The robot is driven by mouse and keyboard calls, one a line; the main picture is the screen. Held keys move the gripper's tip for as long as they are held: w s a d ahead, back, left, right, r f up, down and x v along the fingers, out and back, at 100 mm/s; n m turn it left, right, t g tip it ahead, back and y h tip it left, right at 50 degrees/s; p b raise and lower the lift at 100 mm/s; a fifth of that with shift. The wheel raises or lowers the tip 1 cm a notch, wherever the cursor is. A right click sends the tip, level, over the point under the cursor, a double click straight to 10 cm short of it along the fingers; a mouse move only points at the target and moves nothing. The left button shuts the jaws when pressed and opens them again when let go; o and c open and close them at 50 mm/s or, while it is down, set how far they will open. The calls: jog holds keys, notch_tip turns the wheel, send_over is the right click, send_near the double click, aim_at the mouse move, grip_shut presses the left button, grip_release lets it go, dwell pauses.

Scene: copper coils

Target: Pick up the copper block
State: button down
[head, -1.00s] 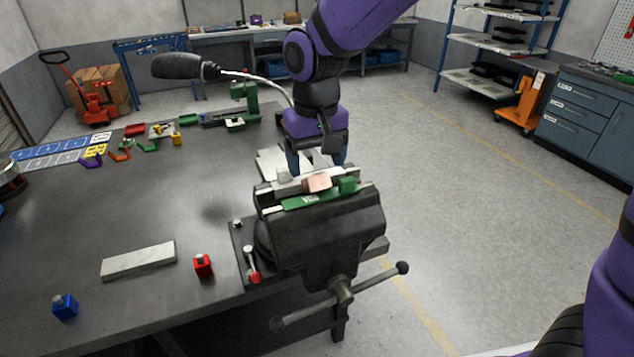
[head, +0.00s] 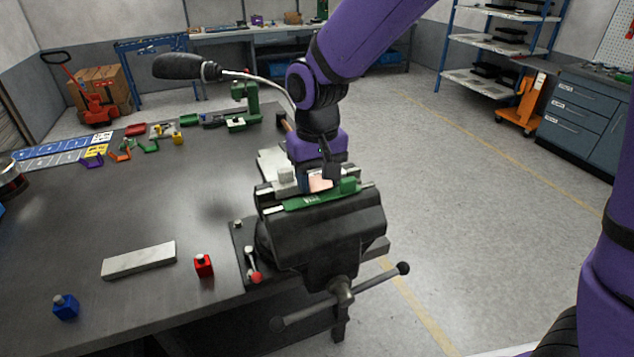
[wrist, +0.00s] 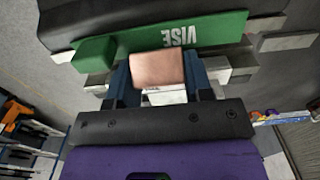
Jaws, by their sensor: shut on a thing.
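The copper block (head: 321,181) is a small pinkish block on top of the vise (head: 325,230), behind the green strip (head: 310,202). My gripper (head: 319,178) reaches down from behind, with its fingers at the block's sides. In the wrist view the copper block (wrist: 157,69) sits between the two dark blue fingers of my gripper (wrist: 158,78), which are shut on it. The green strip marked VISE (wrist: 190,35) lies just beyond it. Whether the block is clear of the vise top cannot be told.
A green block (head: 348,186) stands right of the copper block and a pale block (head: 286,174) left of it, both on the vise. A grey bar (head: 139,260), a red block (head: 203,265) and a blue block (head: 65,306) lie on the dark bench (head: 120,215). The bench's middle is clear.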

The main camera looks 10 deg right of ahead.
jog(key=shift+r, duration=0.65)
notch_tip(320, 180, up, 2)
jog(key=shift+r, duration=0.15)
jog(key=s+d, duration=0.2)
jog(key=s, duration=0.5)
jog(key=s+d+r, duration=0.1)
jog(key=s+d, duration=0.1)
jog(key=s, duration=0.6)
jog(key=shift+s+d+r, duration=0.15)
jog(key=shift+d+r, duration=0.05)
jog(key=shift+d, duration=0.05)
